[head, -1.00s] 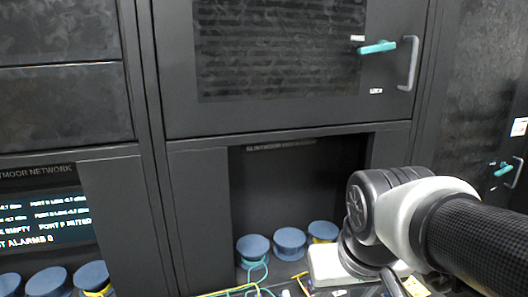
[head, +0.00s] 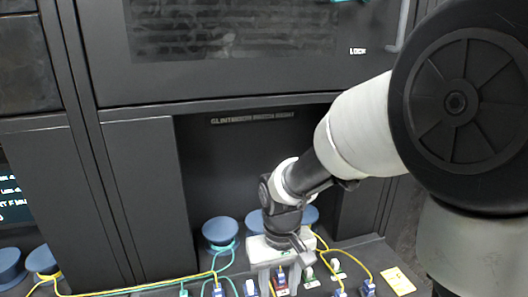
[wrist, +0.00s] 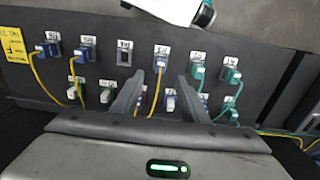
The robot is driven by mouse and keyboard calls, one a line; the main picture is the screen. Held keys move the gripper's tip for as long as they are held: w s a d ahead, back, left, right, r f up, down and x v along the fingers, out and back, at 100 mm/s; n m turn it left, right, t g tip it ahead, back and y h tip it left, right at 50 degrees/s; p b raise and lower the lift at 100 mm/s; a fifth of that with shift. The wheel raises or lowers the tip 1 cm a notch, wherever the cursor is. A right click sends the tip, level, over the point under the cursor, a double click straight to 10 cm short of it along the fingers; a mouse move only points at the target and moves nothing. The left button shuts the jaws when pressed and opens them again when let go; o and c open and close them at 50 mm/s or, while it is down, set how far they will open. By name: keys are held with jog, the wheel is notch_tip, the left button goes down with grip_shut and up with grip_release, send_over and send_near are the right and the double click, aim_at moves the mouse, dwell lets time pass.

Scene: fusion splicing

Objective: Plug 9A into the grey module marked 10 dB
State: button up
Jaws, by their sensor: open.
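My gripper (wrist: 162,78) is open and empty, its two dark fingers reaching over a dark connector panel (wrist: 28,88). It also shows in the head view (head: 281,274), low in front of the recess. In the wrist view a blue plug with a yellow cable (wrist: 160,63) stands between and beyond the fingertips. A grey-white piece (wrist: 170,102) lies between the fingers, partly hidden. A grey port piece without a cable (wrist: 124,58) sits left of the fingers. The labels are too small and turned to read, so I cannot tell which plug is 9A or which module is 10 dB.
Other blue plugs with yellow cables (wrist: 86,53) stand left, and green plugs with teal cables (wrist: 231,75) stand right, close to the fingers. A yellow note (head: 397,280) lies at the panel's right end. Blue round-topped containers (head: 221,231) stand behind.

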jog(key=shift+f, duration=0.15)
notch_tip(320, 180, down, 9)
jog(key=b, duration=0.7)
dwell(1.2)
grip_shut()
jog(key=shift+r, duration=0.25)
jog(key=shift+r+p, duration=2.55)
jog(key=shift+r, duration=0.4)
jog(key=shift+a, duration=0.15)
